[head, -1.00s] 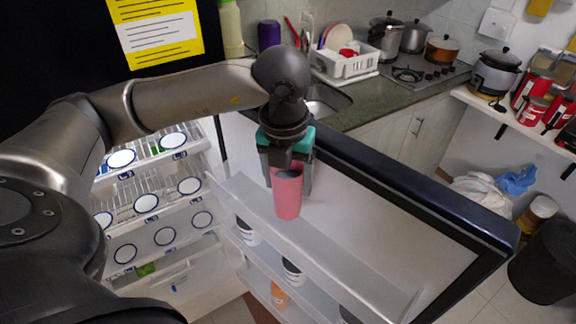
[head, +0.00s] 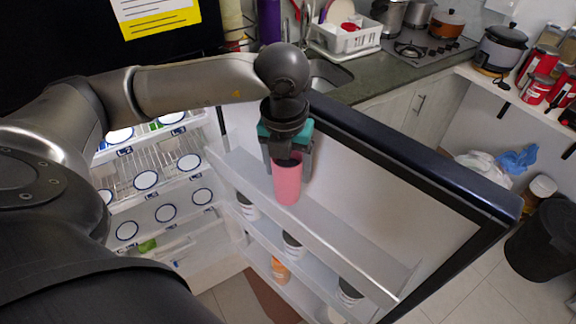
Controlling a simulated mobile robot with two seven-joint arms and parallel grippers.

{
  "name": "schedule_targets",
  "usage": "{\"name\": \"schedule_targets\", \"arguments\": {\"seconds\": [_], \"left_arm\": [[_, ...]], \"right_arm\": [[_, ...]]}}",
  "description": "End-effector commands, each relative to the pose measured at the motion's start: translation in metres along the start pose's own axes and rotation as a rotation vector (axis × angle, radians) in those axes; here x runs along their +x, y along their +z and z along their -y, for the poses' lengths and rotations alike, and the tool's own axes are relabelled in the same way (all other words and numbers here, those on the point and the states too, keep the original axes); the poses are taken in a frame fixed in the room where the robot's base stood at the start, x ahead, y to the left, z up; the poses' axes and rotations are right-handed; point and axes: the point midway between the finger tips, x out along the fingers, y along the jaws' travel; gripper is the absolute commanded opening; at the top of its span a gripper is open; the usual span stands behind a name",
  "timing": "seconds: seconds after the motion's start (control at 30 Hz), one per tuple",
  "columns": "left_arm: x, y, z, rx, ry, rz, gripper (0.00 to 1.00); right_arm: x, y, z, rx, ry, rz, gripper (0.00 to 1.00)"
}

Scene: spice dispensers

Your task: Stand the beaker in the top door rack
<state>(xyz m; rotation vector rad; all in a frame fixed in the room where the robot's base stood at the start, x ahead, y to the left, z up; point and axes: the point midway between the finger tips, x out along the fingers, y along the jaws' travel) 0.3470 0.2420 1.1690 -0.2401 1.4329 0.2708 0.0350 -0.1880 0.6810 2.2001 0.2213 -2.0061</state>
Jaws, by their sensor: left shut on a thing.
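A pink beaker (head: 287,185) is upright in my left gripper (head: 288,160), which is shut on its upper part. The beaker is at the top door rack (head: 345,247) of the open fridge door, towards the hinge end. Its base overlaps the rack's front rail in the picture; I cannot tell whether it touches the rack. The rack shows no other things in it. My right gripper is not in view.
Lower door racks hold white tubs (head: 292,245) and an orange container (head: 280,270). Fridge shelves (head: 150,165) are at the left. The door's dark edge (head: 420,165) rises behind the rack. A black bin (head: 545,240) stands at the right.

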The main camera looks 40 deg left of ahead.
Motion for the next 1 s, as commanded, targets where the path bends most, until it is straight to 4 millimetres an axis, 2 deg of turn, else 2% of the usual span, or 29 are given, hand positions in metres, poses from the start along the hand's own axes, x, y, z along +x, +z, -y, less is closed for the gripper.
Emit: {"name": "schedule_targets", "arguments": {"seconds": [0.23,0.27,0.47,0.5,0.77,1.0], "left_arm": [[0.003,0.0,0.0,0.0,-0.001,0.001,0.03],[0.003,-0.001,0.0,0.001,0.0,-0.001,0.75],[0.003,-0.001,0.0,0.0,0.0,0.0,0.97],[0.003,-0.001,0.0,0.0,0.0,0.0,1.0],[0.002,0.0,0.0,0.0,0.0,0.0,1.0],[-0.013,0.002,0.0,0.0,0.0,0.0,1.0]], "right_arm": [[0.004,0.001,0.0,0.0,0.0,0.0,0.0],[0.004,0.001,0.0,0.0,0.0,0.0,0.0],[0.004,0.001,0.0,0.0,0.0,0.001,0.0],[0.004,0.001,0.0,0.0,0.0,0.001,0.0],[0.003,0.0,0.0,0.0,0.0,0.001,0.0],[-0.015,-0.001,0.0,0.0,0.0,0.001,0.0]]}}
